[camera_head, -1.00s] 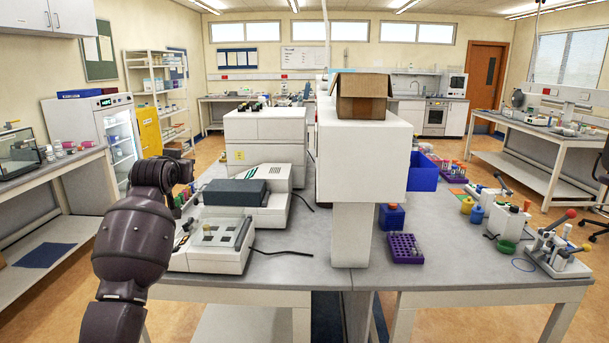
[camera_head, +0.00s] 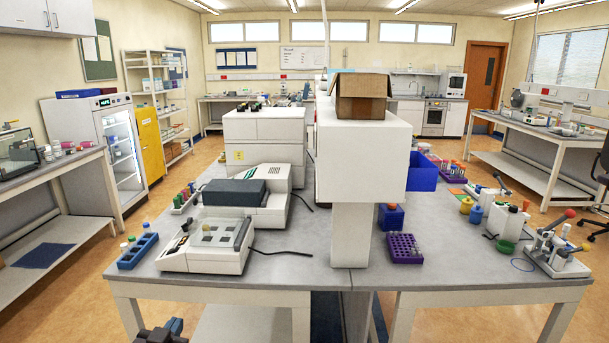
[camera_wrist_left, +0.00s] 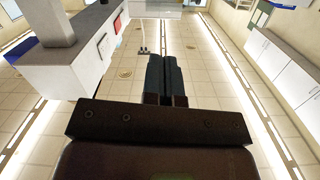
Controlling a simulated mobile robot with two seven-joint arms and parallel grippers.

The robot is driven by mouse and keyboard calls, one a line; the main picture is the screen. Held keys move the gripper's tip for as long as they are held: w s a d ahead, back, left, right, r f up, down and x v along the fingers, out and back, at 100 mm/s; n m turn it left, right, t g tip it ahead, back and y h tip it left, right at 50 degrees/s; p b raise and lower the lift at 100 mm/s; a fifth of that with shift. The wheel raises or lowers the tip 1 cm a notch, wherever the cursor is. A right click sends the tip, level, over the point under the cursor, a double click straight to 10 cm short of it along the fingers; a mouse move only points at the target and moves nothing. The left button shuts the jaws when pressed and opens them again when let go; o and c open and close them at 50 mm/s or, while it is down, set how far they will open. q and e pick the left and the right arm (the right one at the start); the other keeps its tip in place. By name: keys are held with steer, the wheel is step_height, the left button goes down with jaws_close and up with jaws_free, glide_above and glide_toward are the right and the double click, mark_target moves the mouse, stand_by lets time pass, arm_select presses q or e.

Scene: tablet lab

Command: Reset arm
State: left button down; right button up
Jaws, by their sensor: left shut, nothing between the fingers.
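My left gripper (camera_head: 174,326) shows only in part at the bottom edge of the head view, low in front of the bench's left half. Its dark fingers are together in the left wrist view (camera_wrist_left: 166,82), with nothing between them and open tiled floor beyond. Most of my left arm is outside the head view. My right gripper is in neither view.
The grey bench (camera_head: 285,262) holds a white instrument (camera_head: 205,262) and a blue tube rack (camera_head: 138,250) at its left. A purple rack (camera_head: 404,247) stands right of the white column (camera_head: 350,235). The floor left of the bench (camera_head: 75,300) is clear.

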arm_select(q)
steer(key=s+f+g, duration=0.2)
steer(key=s+f, duration=0.6)
steer(key=s, duration=0.4)
steer(key=s+f+n+g, duration=0.1)
steer(key=s+f+g, duration=0.2)
steer(key=s+f, duration=0.6)
steer(key=s, duration=0.3)
steer(key=shift+a+f+y, duration=0.2)
steer(key=shift+a+y, duration=0.2)
